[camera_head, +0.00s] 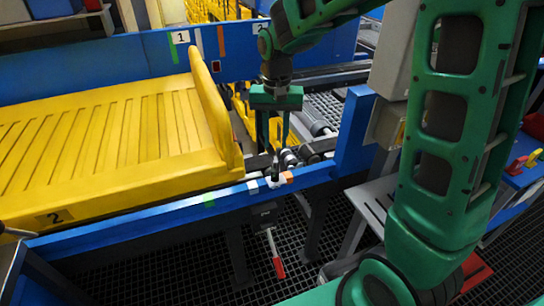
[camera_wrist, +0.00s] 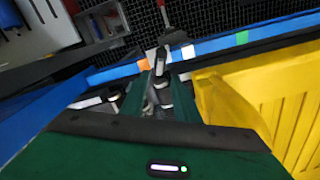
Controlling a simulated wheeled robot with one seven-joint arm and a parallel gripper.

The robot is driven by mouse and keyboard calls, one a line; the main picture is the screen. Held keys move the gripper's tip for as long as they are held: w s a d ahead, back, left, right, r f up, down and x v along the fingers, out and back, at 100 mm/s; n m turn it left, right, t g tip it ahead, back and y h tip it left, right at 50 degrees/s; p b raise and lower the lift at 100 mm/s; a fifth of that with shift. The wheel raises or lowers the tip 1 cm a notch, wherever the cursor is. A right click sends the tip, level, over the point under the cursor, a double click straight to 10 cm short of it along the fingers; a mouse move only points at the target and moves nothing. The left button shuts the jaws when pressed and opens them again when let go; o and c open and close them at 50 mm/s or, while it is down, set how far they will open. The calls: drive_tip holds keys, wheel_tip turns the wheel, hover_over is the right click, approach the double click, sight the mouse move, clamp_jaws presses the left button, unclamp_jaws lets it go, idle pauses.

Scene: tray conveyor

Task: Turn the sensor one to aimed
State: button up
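My gripper (camera_head: 274,142) points down over the conveyor's rollers near the front blue rail. Its two green fingers are apart and nothing is held; they also show in the wrist view (camera_wrist: 160,98). A small dark sensor-like part (camera_head: 276,171) stands at the front rail, just below and beyond the fingertips in the picture. In the wrist view it (camera_wrist: 160,70) appears between the fingers, beside an orange mark and a white mark. I cannot read a number on it or tell which way it is aimed. A "1" label (camera_head: 181,38) is on the far blue rail.
A yellow tray (camera_head: 100,140) lies on the conveyor to the left, its raised end close to my gripper. A red-handled lever (camera_head: 276,262) hangs below that rail. A grey shelf (camera_head: 375,203) stands right.

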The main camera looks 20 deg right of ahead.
sight(275, 159)
wheel_tip(275, 159, down, 7)
idle(0.3)
drive_tip(key=shift+c, duration=0.3)
